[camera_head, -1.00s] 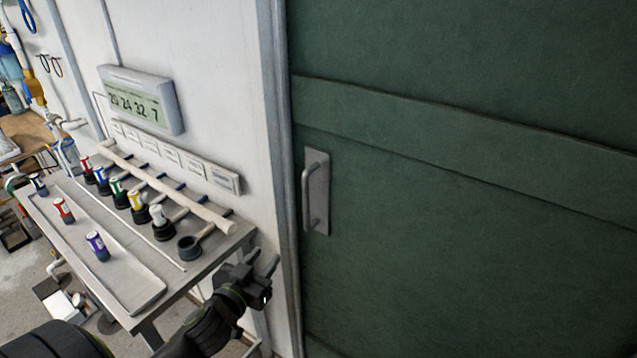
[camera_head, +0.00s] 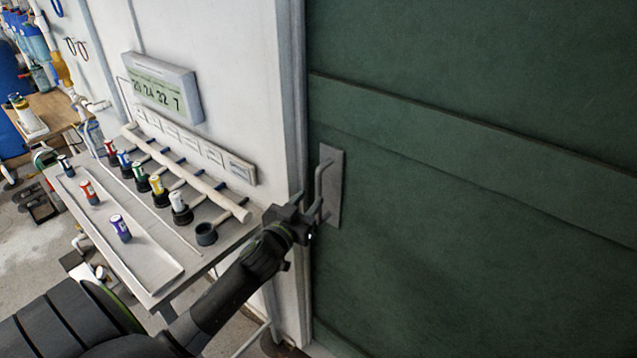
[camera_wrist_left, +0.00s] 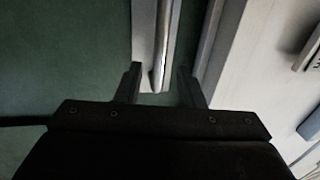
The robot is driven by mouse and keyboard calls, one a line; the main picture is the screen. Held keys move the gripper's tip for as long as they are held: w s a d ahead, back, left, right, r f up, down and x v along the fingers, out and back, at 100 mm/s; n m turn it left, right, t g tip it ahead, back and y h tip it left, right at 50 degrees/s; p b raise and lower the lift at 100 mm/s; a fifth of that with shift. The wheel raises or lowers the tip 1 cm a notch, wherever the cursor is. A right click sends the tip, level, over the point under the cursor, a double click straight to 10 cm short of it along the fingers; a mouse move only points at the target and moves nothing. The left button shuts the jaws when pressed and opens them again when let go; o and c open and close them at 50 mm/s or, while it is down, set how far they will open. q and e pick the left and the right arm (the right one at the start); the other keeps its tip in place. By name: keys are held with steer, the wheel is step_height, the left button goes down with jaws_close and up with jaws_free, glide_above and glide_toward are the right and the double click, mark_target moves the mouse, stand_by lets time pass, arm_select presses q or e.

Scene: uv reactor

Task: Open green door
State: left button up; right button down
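The green door (camera_head: 450,230) fills the right side of the head view and also shows in the left wrist view (camera_wrist_left: 60,60). Its grey metal handle (camera_head: 321,180) is an upright bar on a plate near the door's left edge. My left gripper (camera_head: 314,211) is at the lower part of the handle. In the left wrist view its two fingers (camera_wrist_left: 160,78) are apart, with the handle's end (camera_wrist_left: 158,70) between them. I see a gap beside the handle, so it is not clamped. My right gripper is not in view.
A metal table (camera_head: 225,238) stands left of the door, with a long tray (camera_head: 150,270), several coloured vials and a white pipe rack (camera_head: 185,172). A display panel (camera_head: 160,90) hangs on the white wall above. The door frame (camera_head: 290,100) runs beside the handle.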

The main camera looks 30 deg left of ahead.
mark_target(317, 190)
arm_select(q)
steer(key=shift+w+a+p, duration=0.2)
steer(key=shift+w+p, duration=0.1)
steer(key=shift+w, duration=1.25)
steer(key=shift+w+a+p, duration=0.15)
steer(key=shift+w+p, duration=0.15)
steer(key=shift+w, duration=1.25)
jaws_close()
